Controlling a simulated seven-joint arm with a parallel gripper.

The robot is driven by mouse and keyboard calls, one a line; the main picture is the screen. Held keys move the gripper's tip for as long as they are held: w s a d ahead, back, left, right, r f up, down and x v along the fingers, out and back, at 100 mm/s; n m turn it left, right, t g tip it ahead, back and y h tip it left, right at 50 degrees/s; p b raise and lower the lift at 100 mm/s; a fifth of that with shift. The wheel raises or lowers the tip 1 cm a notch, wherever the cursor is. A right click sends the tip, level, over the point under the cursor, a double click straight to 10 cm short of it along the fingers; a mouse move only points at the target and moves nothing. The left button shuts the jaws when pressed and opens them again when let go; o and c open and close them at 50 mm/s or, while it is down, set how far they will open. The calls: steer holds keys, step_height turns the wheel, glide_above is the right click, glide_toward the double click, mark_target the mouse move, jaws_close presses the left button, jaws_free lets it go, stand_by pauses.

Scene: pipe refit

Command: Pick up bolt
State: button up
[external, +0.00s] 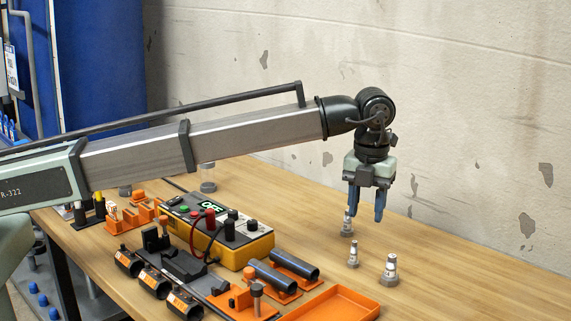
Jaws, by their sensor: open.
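My gripper (366,208) points straight down at the right of the table, with its two blue fingers apart and nothing seen between them. Three small upright pieces, pale with wide grey bases, stand on the table; they look like bolts, but are too small to be sure. The back bolt-like piece (347,229) is beside the left finger, which overlaps its top in the view. Whether they touch cannot be told. A second bolt-like piece (353,257) stands nearer the camera, and a third, larger one (391,270) stands to its right.
An orange tray (335,303) lies in front of these pieces. Dark pipes (272,277) on orange holders, a yellow meter (236,251) with cables, and black clamps (152,284) crowd the table's middle. The wooden table (470,290) is clear at right, with a concrete wall behind.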

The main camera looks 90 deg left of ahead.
glide_above(355, 245)
steer(key=f, duration=0.7)
steer(key=shift+w+f, duration=0.25)
steer(key=shift+f, duration=0.1)
steer(key=shift+s+a+f, duration=0.15)
steer(key=shift+a+f, duration=0.05)
steer(key=shift+f, duration=1.1)
steer(key=shift+s+a+f, duration=0.1)
steer(key=shift+a+f, duration=0.05)
steer(key=shift+f, duration=1.15)
jaws_close()
